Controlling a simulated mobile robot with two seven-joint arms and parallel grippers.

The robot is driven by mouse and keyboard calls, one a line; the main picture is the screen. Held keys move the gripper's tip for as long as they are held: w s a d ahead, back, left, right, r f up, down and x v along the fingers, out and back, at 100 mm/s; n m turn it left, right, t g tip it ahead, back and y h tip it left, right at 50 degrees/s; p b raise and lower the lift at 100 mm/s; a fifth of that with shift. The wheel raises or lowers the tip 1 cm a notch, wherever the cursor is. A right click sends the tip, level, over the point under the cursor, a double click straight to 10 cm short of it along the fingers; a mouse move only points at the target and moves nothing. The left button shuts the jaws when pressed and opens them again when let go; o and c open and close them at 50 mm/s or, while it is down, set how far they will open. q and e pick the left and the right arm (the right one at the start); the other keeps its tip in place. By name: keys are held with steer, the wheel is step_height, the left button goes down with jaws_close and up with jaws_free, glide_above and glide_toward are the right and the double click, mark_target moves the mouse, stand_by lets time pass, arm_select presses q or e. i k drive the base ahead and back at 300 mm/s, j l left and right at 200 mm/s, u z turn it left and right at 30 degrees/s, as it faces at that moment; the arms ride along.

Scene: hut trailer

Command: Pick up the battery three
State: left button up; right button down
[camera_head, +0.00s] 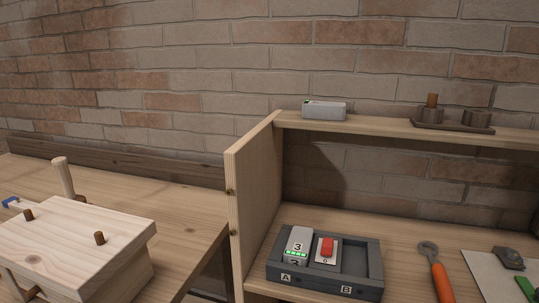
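A light grey battery marked 3 (298,241) sits in the left compartment, labelled A, of a dark grey dock (275,281) on the lower board of a wooden shelf unit. Green lights show at its near end. The right compartment, labelled B, looks empty. A red switch (327,246) sits on a pale plate between the compartments. Another light grey battery-like block (326,111) with a small green mark lies on the upper shelf; I cannot see a number on it. Neither of my grippers is in view.
The shelf's side panel (253,190) stands left of the dock, and the upper shelf (370,128) overhangs behind it. An orange-handled wrench (441,281) lies right. A dark tray with weights (450,122) is above. A wooden block with pegs (75,235) stands left.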

mark_target(298, 250)
steer(key=l+u, duration=0.1)
steer(key=u, duration=1.65)
steer(key=k+l, duration=0.25)
steer(key=l, duration=0.2)
steer(key=k+l+u, duration=0.1)
steer(key=k+l, duration=0.15)
steer(key=l, duration=0.2)
steer(key=k+l, duration=0.3)
steer(key=i+l, duration=0.15)
steer(key=i, duration=0.35)
steer(key=j+u, duration=0.05)
